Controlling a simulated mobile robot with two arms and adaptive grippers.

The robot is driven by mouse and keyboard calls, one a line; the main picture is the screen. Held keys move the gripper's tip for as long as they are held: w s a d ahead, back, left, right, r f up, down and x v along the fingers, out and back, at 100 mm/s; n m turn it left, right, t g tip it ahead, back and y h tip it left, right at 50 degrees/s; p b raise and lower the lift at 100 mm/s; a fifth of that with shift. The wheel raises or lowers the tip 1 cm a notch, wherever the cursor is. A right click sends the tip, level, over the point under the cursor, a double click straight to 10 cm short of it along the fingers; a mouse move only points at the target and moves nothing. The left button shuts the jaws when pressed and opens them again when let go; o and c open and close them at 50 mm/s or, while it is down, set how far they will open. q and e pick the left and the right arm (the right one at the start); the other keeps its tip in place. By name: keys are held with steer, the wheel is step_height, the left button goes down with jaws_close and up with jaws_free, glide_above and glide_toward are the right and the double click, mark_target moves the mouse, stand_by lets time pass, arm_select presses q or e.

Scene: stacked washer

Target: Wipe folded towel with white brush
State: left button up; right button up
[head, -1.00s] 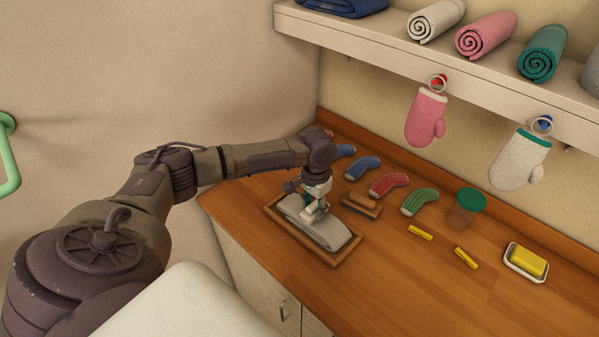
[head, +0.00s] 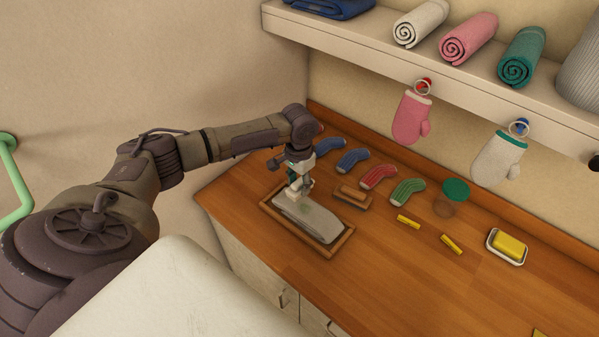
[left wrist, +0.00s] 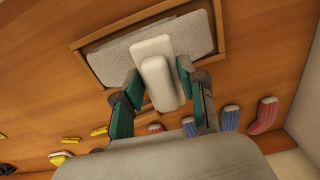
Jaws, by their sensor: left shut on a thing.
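The grey folded towel (head: 318,222) lies in a shallow wooden tray (head: 338,247) on the counter. A faint greenish patch shows on it. My left gripper (head: 299,181) is shut on the white brush (head: 296,192) above the towel's far-left end. In the left wrist view, the white brush (left wrist: 158,72) sits between the two green-and-dark fingers (left wrist: 158,85), crossing over the towel (left wrist: 197,35) inside the tray rim (left wrist: 222,40). I cannot tell whether the brush touches the towel. My right gripper is not in view.
A wooden brush (head: 352,196) lies just right of the tray. Mitts (head: 411,118) hang under the shelf (head: 440,80). The front counter is clear.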

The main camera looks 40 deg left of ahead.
arm_select(q)
steer(key=shift+w+a+r, duration=0.15)
steer(key=shift+a+r, duration=0.05)
steer(key=shift+r, duration=0.55)
steer(key=shift+s+d+r, duration=0.2)
steer(key=shift+d+r, duration=0.05)
steer(key=shift+r, duration=0.3)
steer(key=shift+a+f, duration=0.1)
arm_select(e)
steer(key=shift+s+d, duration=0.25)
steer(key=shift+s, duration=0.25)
arm_select(q)
steer(key=shift+w+a, duration=0.1)
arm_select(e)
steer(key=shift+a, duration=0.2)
